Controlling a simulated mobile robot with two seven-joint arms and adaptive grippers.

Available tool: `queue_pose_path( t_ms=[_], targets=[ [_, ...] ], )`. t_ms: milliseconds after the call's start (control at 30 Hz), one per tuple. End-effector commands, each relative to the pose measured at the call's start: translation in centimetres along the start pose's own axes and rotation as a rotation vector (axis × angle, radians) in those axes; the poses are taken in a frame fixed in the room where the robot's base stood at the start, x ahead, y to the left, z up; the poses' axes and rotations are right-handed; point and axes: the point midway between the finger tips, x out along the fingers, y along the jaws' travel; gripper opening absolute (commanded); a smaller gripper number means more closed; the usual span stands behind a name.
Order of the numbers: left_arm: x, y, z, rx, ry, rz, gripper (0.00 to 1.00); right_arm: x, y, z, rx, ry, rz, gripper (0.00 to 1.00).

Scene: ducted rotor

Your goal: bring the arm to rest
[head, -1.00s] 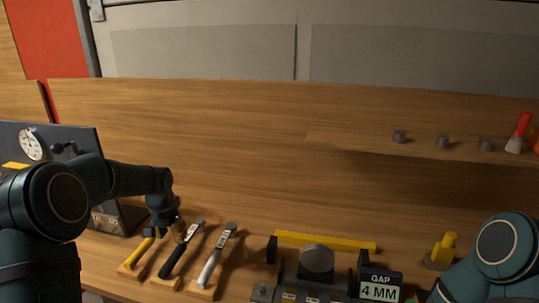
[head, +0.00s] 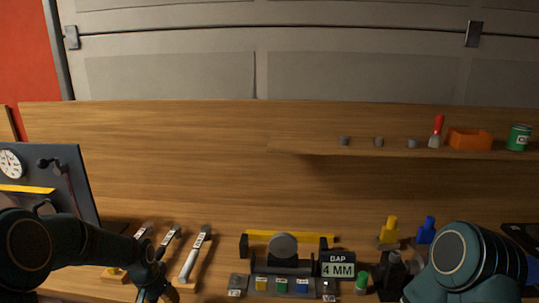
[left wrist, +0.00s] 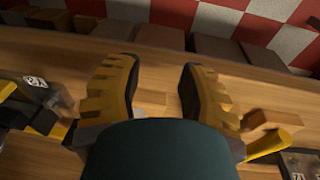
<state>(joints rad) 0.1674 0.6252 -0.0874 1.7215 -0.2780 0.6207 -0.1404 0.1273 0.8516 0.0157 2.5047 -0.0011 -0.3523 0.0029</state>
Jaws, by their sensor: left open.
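My left gripper (head: 155,291) is low in the head view, at the near ends of the hand tools. In the left wrist view its two yellow-padded fingers (left wrist: 160,92) stand wide apart with nothing between them. Wooden table and a checkered red and white floor show beyond them. My right arm (head: 458,262) is bent at the lower right of the head view; its gripper cannot be made out there.
Beside my left gripper is a silver-handled tool (head: 194,258) on a wooden block. A fixture with a yellow bar (head: 290,238) and a "4 MM" gap sign (head: 338,268) stand mid-bench. Yellow (head: 390,230) and blue (head: 426,230) pieces stand near my right arm. A shelf holds an orange bin (head: 470,139).

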Motion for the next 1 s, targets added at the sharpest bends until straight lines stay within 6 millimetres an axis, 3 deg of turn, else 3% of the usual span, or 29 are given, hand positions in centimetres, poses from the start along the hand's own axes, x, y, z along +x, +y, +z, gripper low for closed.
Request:
queue_pose_path(
  t_ms=[33,200,300,433,500,633,1000],
  targets=[
    [2.1,2.0,1.4,-0.004,-0.005,0.033,0.39,0.0,0.0,0.0,0.0,0.0,0.0,0.47],
    [8.1,9.3,7.0,-0.056,0.005,0.143,0.39,0.0,0.0,0.1,0.0,-0.001,0.0,0.47],
    [10.7,13.6,11.7,-0.109,0.005,0.197,0.39,0.0,0.0,0.1,0.0,-0.001,0.0,0.47],
    [12.2,17.6,17.5,-0.181,-0.001,0.236,0.39,0.0,0.0,0.1,0.0,-0.001,0.0,0.47],
    [12.4,18.9,20.0,-0.211,-0.004,0.244,0.39,0.0,0.0,0.1,0.0,-0.001,0.0,0.47],
    [12.3,20.1,22.7,-0.245,-0.005,0.247,0.39,0.0,0.0,0.1,0.0,-0.001,0.0,0.47],
    [12.3,20.4,23.3,-0.254,-0.004,0.248,0.39,0.0,0.0,0.1,0.0,-0.001,0.0,0.47]
  ],
)
